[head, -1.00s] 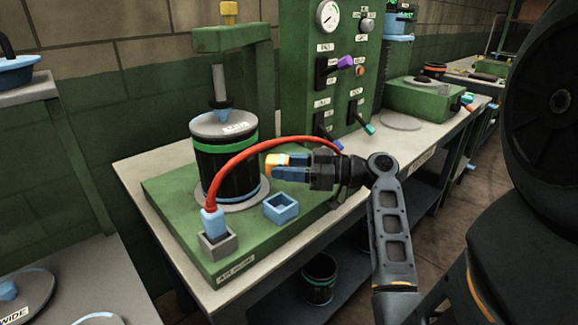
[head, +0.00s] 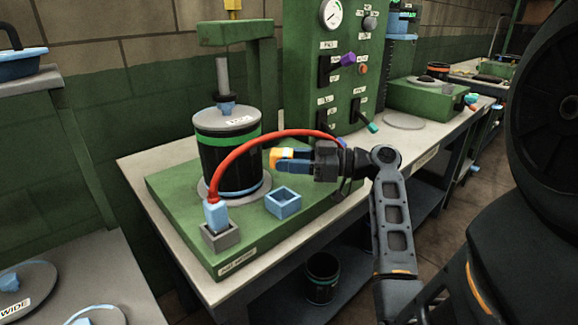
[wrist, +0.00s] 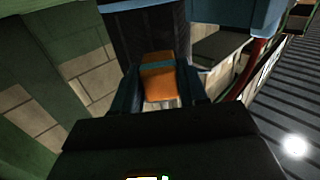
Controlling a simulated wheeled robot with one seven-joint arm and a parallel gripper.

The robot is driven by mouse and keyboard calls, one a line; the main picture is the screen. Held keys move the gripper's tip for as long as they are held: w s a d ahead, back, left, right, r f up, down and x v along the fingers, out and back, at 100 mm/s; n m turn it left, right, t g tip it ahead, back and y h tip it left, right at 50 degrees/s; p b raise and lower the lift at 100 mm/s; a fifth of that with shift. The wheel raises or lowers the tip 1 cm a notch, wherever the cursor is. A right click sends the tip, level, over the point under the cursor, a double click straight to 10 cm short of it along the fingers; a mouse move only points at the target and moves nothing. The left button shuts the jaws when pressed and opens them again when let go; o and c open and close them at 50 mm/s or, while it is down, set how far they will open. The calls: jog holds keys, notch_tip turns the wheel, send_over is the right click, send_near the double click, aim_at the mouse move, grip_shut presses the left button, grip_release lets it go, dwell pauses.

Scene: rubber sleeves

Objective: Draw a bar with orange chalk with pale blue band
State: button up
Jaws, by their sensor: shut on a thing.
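My gripper (head: 278,159) is shut on the orange chalk (head: 271,156), which points left toward the black drum. In the wrist view the orange chalk (wrist: 159,84) sits between both fingers, with its pale blue band (wrist: 157,66) across its far part. The black drum (head: 225,165) with a green band and a grey labelled lid stands upright on the green base. The chalk end is close to the drum's right side; I cannot tell whether it touches. I see no drawn bar on the visible side of the drum.
A red hose (head: 262,144) arches in front of the drum from a blue plug (head: 215,212) in a grey socket. An empty blue square holder (head: 283,201) sits below my gripper. A green panel (head: 338,70) with levers and a gauge stands behind. A green press frame (head: 262,75) rises over the drum.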

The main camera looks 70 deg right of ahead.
jog(key=shift+w+d+r+h+b, duration=0.15)
jog(key=shift+w+d+b, duration=0.1)
jog(key=shift+d, duration=0.3)
jog(key=shift+w+d+r+h+b, duration=0.15)
jog(key=shift+w+d, duration=0.1)
jog(key=shift+d, duration=0.25)
jog(key=shift+s+d+f, duration=0.1)
jog(key=shift+d+f, duration=0.05)
jog(key=shift+b, duration=0.35)
jog(key=shift+s+a, duration=0.45)
jog(key=shift+a, duration=0.8)
jog(key=shift+s+a, duration=0.1)
jog(key=shift+a, duration=0.1)
jog(key=shift+s+d+b, duration=0.15)
jog(key=shift+s+b, duration=0.1)
jog(key=shift+s, duration=1.25)
jog(key=shift+s+d+b, duration=0.15)
jog(key=shift+s+b, duration=0.1)
jog(key=shift+s, duration=1.2)
jog(key=shift+s+f, duration=0.1)
jog(key=shift+s, duration=0.05)
